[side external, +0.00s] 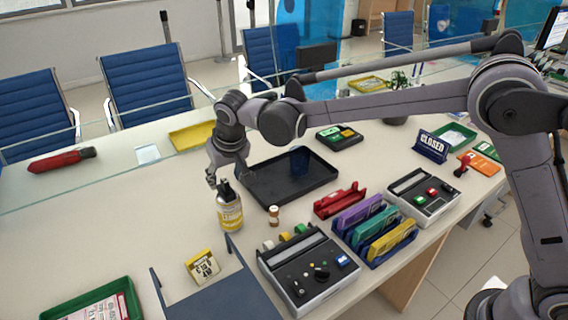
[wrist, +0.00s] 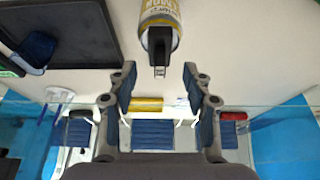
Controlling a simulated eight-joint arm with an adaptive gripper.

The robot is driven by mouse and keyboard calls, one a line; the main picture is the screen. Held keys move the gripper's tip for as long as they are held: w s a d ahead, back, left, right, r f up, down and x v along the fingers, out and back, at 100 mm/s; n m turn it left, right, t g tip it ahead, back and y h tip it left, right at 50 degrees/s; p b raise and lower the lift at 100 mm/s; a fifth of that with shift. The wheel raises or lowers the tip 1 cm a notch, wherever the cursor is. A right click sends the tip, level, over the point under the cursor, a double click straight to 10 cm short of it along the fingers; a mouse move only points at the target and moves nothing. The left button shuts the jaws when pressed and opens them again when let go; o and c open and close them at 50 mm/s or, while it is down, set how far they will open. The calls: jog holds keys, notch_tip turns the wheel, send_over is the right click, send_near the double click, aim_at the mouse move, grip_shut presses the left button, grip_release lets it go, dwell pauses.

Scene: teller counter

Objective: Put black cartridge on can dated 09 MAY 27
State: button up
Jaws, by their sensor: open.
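A yellow-and-white can (side external: 230,214) stands on the counter left of the black tray. A black piece (side external: 226,191), seemingly the cartridge, is at the can's top; I cannot tell if it is loose or part of it. The wrist view shows the can (wrist: 160,10) at the top edge, with the black piece (wrist: 160,42) pointing towards my gripper. My gripper (wrist: 160,78) is open, its fingers on either side of an empty gap, with the black piece just beyond. In the side view my gripper (side external: 212,182) is close above the can's top. No date is readable.
The black tray (side external: 262,190) lies right of the can. A small bottle (side external: 273,216) and a control box (side external: 308,270) stand to the front right. A yellow block (side external: 202,265) sits in front. A glass screen (side external: 110,178) runs behind.

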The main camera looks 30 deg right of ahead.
jog(key=v, duration=0.8)
jog(key=s+d+r, duration=0.3)
jog(key=s+d, duration=0.2)
jog(key=d, duration=0.4)
jog(key=s+d+f+t, duration=0.1)
jog(key=s+d+f, duration=0.2)
jog(key=s+d, duration=0.5)
jog(key=s+d+f+t, duration=0.1)
jog(key=s+d+f, duration=0.2)
jog(key=s+d, duration=0.6)
jog(key=s, duration=0.2)
jog(key=shift+s+t, duration=0.3)
jog(key=shift+s, duration=0.05)
